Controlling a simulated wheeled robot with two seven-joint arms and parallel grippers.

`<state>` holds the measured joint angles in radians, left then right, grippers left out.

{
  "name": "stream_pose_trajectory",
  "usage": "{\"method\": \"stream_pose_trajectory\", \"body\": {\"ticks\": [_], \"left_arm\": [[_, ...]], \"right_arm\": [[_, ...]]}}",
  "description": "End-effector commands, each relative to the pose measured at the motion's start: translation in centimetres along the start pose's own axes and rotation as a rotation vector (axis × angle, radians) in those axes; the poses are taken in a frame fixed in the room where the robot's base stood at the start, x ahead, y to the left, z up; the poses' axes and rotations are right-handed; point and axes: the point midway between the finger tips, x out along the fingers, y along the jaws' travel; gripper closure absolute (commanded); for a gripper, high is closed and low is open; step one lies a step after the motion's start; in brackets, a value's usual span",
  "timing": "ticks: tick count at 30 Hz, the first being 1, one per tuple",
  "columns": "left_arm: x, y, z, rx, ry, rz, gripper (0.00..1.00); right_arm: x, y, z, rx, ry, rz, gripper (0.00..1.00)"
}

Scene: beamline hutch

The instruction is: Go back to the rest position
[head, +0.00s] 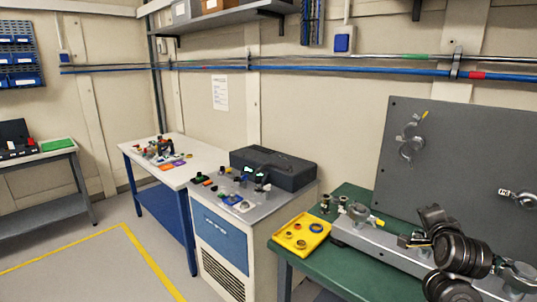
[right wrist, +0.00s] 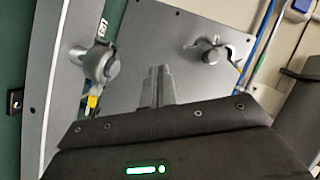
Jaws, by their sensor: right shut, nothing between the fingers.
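My right gripper (right wrist: 158,82) shows in the right wrist view with its two fingers together and nothing between them. In the head view my dark right arm comes in at the lower right, over the green table (head: 345,200) and in front of the upright grey panel (head: 455,135). My left gripper is in neither view.
A yellow tray (head: 302,234) with small round parts lies on the green table, left of a long grey rail (head: 375,238). A grey-topped cabinet (head: 222,245) with a dark box (head: 272,168) and a white-topped bench (head: 200,153) stand further left. Floor (head: 90,265) at left is clear.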

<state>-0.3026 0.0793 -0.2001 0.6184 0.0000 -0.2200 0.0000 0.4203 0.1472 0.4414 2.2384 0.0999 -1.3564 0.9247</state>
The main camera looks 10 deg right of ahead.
Motion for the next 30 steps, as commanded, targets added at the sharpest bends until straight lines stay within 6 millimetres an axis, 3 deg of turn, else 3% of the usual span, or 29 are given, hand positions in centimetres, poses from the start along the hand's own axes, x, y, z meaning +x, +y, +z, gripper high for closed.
{"method": "stream_pose_trajectory", "body": {"ticks": [1, 6, 12, 18, 27, 28, 30], "left_arm": [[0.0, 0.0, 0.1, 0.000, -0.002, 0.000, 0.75], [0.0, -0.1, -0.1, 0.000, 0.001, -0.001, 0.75], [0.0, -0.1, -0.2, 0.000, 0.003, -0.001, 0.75], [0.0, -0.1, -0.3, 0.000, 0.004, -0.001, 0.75], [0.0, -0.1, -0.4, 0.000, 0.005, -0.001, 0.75], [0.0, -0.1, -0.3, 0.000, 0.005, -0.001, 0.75], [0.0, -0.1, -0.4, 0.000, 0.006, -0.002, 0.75]], "right_arm": [[-0.5, 2.5, 3.0, -0.115, -0.058, 0.043, 1.00], [-4.5, 11.3, 12.8, -0.549, -0.301, 0.154, 1.00], [-12.7, 21.2, 21.3, -0.976, -0.628, 0.201, 1.00], [-20.1, 27.1, 25.3, -1.221, -0.877, 0.181, 1.00], [-29.5, 32.3, 28.1, -1.434, -1.167, 0.110, 1.00], [-29.8, 32.8, 28.5, -1.444, -1.183, 0.107, 1.00], [-28.3, 34.3, 29.7, -1.441, -1.182, 0.115, 1.00]]}}
